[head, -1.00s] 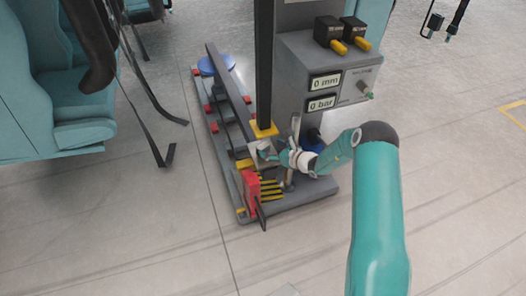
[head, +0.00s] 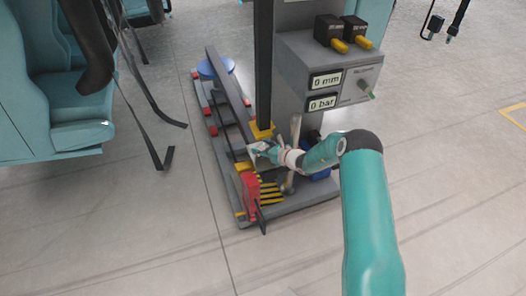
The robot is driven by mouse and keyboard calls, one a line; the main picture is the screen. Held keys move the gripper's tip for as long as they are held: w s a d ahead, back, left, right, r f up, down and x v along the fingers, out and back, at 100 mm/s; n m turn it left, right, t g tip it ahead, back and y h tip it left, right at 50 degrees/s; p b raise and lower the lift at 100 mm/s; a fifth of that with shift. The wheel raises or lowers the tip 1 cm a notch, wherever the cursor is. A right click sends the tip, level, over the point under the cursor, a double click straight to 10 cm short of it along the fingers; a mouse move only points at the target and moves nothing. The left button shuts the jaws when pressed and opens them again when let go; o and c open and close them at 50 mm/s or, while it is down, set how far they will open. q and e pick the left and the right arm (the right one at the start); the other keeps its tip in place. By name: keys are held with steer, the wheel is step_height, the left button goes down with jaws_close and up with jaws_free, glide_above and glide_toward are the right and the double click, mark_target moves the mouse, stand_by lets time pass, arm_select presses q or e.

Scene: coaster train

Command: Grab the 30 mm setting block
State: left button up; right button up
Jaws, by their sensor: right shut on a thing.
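My right gripper (head: 262,149) reaches in from the right, low in front of the grey machine's column. It is shut on a small pale grey block (head: 257,160), seemingly the setting block, which my fingers partly cover. No size marking can be read on it. The block is close to the yellow foot of the dark post and the long dark bar; I cannot tell whether it touches them. My left gripper is not in view.
The machine's grey base plate (head: 290,211) carries a red block (head: 249,190), yellow-black stripes (head: 270,193) and a blue disc (head: 215,67). A control box (head: 330,75) reads 0 mm and 0 bar. Teal seats (head: 75,110) with hanging straps stand left. Floor in front is clear.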

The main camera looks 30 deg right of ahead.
steer(key=c, duration=0.5)
jaws_close()
steer(key=shift+r, duration=0.1)
